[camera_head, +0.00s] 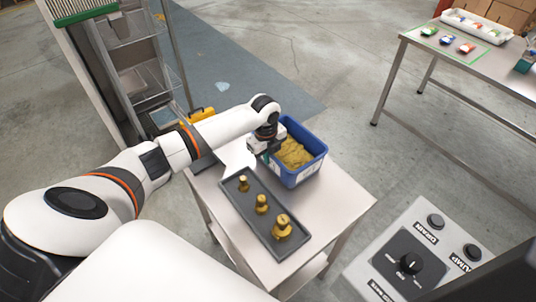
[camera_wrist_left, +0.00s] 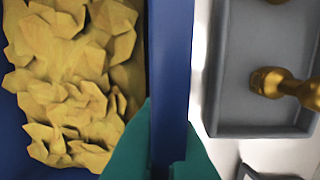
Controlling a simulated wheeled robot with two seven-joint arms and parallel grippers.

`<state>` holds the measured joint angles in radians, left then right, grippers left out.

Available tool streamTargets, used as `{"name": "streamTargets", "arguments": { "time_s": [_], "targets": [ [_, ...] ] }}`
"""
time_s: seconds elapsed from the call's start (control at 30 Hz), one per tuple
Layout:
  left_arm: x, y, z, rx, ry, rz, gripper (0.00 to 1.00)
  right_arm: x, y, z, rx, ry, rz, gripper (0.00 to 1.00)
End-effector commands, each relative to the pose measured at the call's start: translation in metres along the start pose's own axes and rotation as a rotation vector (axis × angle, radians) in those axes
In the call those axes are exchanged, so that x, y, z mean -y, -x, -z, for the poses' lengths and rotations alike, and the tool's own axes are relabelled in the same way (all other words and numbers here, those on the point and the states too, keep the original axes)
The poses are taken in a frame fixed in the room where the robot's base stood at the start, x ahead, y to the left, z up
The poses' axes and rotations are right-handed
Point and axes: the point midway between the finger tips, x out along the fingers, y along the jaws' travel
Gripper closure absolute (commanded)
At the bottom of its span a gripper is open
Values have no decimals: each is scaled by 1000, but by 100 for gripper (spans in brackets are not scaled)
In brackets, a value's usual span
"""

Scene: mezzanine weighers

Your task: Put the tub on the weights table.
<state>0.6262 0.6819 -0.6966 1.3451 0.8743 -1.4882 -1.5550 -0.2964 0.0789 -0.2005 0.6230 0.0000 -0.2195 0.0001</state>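The blue tub (camera_head: 308,168), filled with yellow-brown chunks, is at the back right of the small weights table (camera_head: 335,205). It is upright, on or just above the tabletop; I cannot tell which. My left gripper (camera_head: 267,153) is at the tub's left wall. In the left wrist view its green fingertips (camera_wrist_left: 168,150) straddle the blue wall (camera_wrist_left: 168,60), one inside and one outside, touching both sides. The table also bears a grey tray (camera_head: 248,212) with three brass weights (camera_head: 283,229), just left of the tub. My right gripper is out of view.
A long table (camera_head: 490,75) at the upper right holds coloured items and a white bin (camera_head: 470,24). A control panel (camera_head: 405,260) with a knob and buttons is at the lower right. A wire shelf rack (camera_head: 135,60) stands at the left. The weights table's front right is clear.

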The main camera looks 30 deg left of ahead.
Motion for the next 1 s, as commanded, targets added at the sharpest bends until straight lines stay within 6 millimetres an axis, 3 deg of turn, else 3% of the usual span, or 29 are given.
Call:
{"name": "streamTargets", "arguments": {
  "time_s": [0.2, 0.37, 0.67, 0.87, 1.0],
  "targets": [
    [0, -2, 0, 0, 0, -1, 100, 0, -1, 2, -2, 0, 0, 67],
    [0, -2, 0, 0, 0, 0, 74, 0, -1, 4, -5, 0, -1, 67],
    [0, 0, 0, -1, 0, -1, 74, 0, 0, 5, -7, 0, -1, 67],
    [-1, 22, 1, -2, 0, -4, 74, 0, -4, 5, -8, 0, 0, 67],
    [-1, 53, 1, -3, -1, -5, 74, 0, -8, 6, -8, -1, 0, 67]
  ]
}}
